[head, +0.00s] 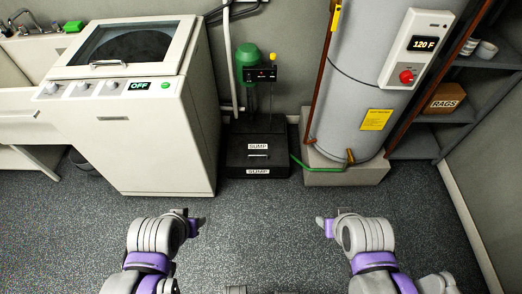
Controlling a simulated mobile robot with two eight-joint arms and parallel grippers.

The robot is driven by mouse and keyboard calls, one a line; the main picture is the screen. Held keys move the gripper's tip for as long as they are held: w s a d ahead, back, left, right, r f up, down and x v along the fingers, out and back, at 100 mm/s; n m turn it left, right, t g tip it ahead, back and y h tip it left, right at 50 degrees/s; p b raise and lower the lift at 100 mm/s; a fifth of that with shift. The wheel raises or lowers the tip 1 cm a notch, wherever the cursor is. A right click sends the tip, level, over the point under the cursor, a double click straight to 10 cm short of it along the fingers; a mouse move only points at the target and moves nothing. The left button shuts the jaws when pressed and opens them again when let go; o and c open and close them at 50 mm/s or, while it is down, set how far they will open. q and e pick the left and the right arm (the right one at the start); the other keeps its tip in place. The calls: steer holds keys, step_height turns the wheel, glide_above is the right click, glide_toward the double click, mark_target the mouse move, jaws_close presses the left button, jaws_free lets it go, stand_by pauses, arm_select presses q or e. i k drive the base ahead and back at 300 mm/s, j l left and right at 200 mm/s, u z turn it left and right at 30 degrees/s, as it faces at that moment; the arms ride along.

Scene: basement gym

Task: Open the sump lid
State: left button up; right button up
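The black sump box (255,165) stands on the floor against the back wall, between the washer and the water heater. Its lid (265,148) has a "SUMP" label and a light handle bar, and it looks shut. A green-topped pump (249,57) with a dark control panel rises behind it. My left gripper (190,222) is low at the centre left, well in front of the box and apart from it. My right gripper (329,226) is low at the centre right, also apart from it. Neither visibly holds anything; their finger gaps are unclear.
A white washer (150,140) reading "OFF" stands left of the sump. A grey water heater (365,85) on a plinth (340,172) stands right, with a green hose (318,165) near the box. Shelves (420,140) are far right. The floor (262,215) ahead is clear.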

mark_target(243, 149)
steer(key=i+j, duration=0.45)
steer(key=j, duration=0.2)
steer(key=i+j+u, duration=0.15)
steer(key=i+j, duration=0.25)
steer(key=j, duration=0.2)
steer(key=i+j, duration=0.45)
steer(key=j, duration=0.15)
steer(key=u, duration=0.05)
